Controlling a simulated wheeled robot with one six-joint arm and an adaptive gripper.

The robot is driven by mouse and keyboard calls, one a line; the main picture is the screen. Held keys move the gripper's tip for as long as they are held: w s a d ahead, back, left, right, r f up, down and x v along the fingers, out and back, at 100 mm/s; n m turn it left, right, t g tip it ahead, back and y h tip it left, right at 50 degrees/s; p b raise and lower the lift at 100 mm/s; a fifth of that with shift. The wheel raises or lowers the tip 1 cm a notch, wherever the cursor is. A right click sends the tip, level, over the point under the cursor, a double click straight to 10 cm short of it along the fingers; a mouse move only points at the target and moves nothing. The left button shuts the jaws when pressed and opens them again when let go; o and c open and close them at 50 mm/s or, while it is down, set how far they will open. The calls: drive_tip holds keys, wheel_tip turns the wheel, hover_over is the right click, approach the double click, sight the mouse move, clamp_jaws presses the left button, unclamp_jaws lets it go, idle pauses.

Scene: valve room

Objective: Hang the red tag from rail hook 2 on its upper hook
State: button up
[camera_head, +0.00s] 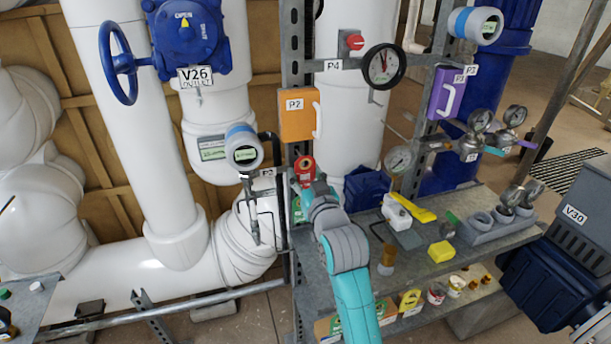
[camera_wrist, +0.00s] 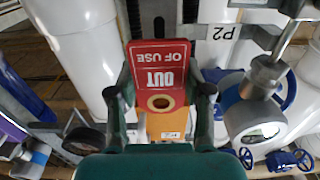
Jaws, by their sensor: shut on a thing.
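The red tag (camera_head: 304,166) is a small plate reading "OUT OF USE". It is upside down in the wrist view (camera_wrist: 158,62), with a brass-ringed hole at the end nearer my palm. My gripper (camera_head: 306,183) is shut on it, with one dark finger at each side edge in the wrist view (camera_wrist: 164,92). In the head view the tag is just below the orange P2 box (camera_head: 298,127), in front of the steel post. A small metal hook-like piece (camera_head: 199,96) hangs under the V26 OUTLET label. I cannot make out which hook is rail hook 2.
The blue V26 valve (camera_head: 186,38) is on white pipes at upper left. A round-faced transmitter (camera_head: 243,147) is left of my gripper. A gauge (camera_head: 384,66) and purple box (camera_head: 447,93) are to the right. The shelf (camera_head: 480,200) below holds several loose items.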

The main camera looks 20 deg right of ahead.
drive_tip(key=shift+w, duration=1.5)
idle(0.6)
drive_tip(key=shift+f, duration=0.4)
idle(0.5)
drive_tip(key=o, duration=0.8)
